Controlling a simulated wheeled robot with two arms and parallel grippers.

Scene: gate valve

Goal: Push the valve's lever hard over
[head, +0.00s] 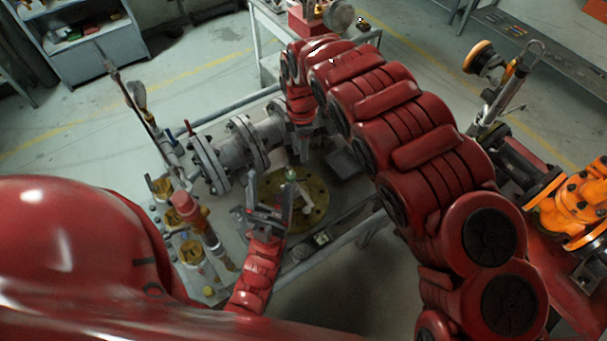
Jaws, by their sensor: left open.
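A grey flanged pipe valve (235,150) lies across the workbench, left of centre. A small red-tipped lever (188,128) stands at its left end. A round brass plate (314,194) with a pale, thin upright part (292,175) sits to the right of my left gripper. I cannot tell for sure which part is the task's lever. My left gripper (271,180) is open, its fingers pointing up the picture, between the valve and the brass plate. My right gripper (306,148) is mostly hidden beyond my red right arm, near the valve's right end; its fingers are unclear.
A red-capped post (187,207) and brass fittings (192,251) stand on the bench's left side, close to my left arm. A tall thin stand (130,95) rises behind them. Orange machinery (580,210) is at the right. Open floor (205,75) lies beyond the bench.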

